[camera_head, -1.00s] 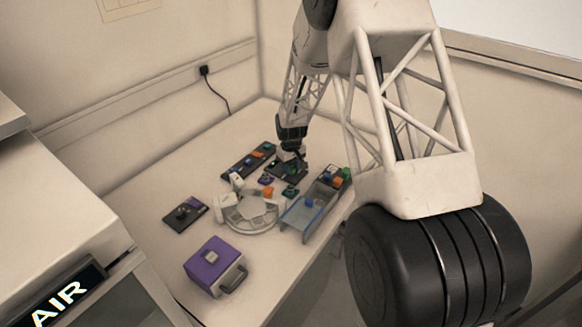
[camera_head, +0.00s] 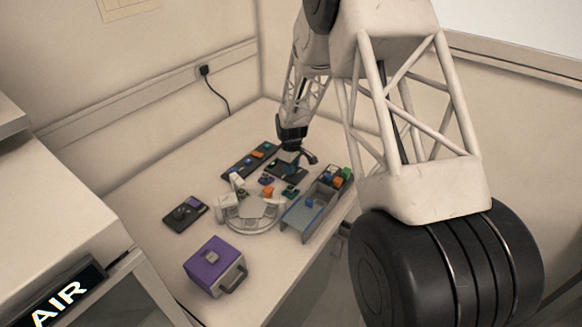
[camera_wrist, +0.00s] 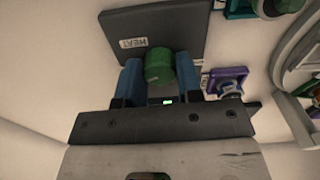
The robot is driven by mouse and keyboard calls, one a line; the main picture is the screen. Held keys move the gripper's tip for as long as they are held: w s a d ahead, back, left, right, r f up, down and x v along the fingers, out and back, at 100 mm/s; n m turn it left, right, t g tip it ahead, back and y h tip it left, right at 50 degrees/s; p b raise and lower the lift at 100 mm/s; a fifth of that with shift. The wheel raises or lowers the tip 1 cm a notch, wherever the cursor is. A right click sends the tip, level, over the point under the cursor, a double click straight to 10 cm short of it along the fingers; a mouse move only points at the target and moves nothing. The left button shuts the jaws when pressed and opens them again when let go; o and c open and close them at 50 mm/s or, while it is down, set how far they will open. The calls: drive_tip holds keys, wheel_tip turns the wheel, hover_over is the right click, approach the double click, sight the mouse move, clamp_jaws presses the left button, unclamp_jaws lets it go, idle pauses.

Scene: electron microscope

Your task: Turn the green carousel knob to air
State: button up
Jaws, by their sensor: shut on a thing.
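The green carousel knob (camera_wrist: 158,66) stands on a dark panel (camera_wrist: 180,25) in the wrist view. A white "HEAT" label (camera_wrist: 133,42) is on the panel to the upper left of the knob. Another white label (camera_wrist: 205,80) shows at the right, partly hidden by a finger. My gripper (camera_wrist: 160,77) has its blue fingers on either side of the knob and is shut on it. In the head view my gripper (camera_head: 296,158) is over the dark panel (camera_head: 285,170) at the far part of the table. The knob's pointer direction cannot be told.
A clear round carousel (camera_head: 250,226) stands in front of the panel. A grey-blue open tray (camera_head: 303,213) is to its right, and a purple box (camera_head: 213,265) is nearer. Small colored pieces lie close by, including a purple one (camera_wrist: 228,82) right of my gripper.

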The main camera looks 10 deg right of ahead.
drive_tip(key=o, duration=0.9)
drive_tip(key=shift+o, duration=0.2)
drive_tip(key=shift+r, duration=3.95)
